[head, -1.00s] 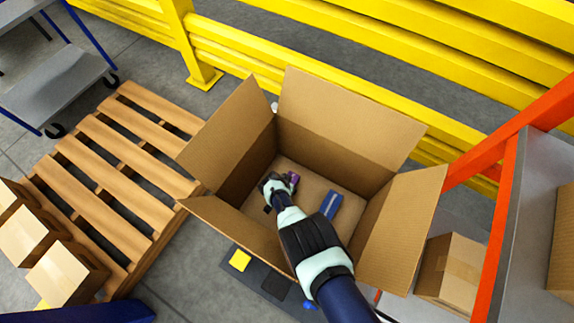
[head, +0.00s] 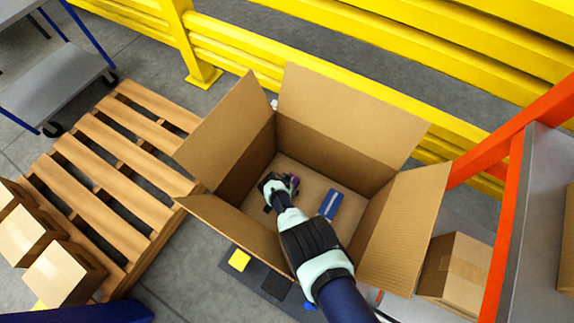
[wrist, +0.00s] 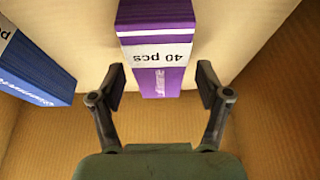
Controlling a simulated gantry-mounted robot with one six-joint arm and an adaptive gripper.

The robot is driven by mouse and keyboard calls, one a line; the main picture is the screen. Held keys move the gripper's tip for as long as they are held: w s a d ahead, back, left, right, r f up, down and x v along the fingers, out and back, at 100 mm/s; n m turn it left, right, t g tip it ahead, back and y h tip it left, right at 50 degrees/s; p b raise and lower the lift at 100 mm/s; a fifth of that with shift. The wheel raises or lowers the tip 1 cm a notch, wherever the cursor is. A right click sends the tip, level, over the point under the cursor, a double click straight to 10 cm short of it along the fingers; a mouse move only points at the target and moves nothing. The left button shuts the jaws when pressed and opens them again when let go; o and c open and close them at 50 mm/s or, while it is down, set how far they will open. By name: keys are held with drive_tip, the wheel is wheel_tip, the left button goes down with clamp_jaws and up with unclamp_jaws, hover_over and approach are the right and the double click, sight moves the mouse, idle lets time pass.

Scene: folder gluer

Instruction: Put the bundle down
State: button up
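A purple bundle (wrist: 158,65) with a white "40 pcs" band lies on the floor of the open cardboard box; in the head view only a little of it (head: 292,182) shows beside my gripper. My gripper (wrist: 160,88) is inside the box with its fingers spread. In the wrist view there is a gap between each finger and the near end of the bundle. A blue bundle (wrist: 32,70) lies apart from it, and also shows in the head view (head: 330,204). The box (head: 345,108) has its flaps standing open.
The box walls surround my gripper closely. A wooden pallet (head: 125,150) with small cartons (head: 65,273) is on the left. A yellow barrier (head: 245,50) runs behind the box. An orange-framed rack (head: 503,225) and a carton (head: 455,265) are on the right.

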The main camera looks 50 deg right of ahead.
drive_tip(key=shift+r, duration=0.1)
drive_tip(key=shift+r+p, duration=0.35)
drive_tip(key=shift+p, duration=0.1)
drive_tip(key=p+v, duration=1.2)
drive_tip(key=p, duration=0.2)
drive_tip(key=shift+r, duration=0.15)
idle(0.3)
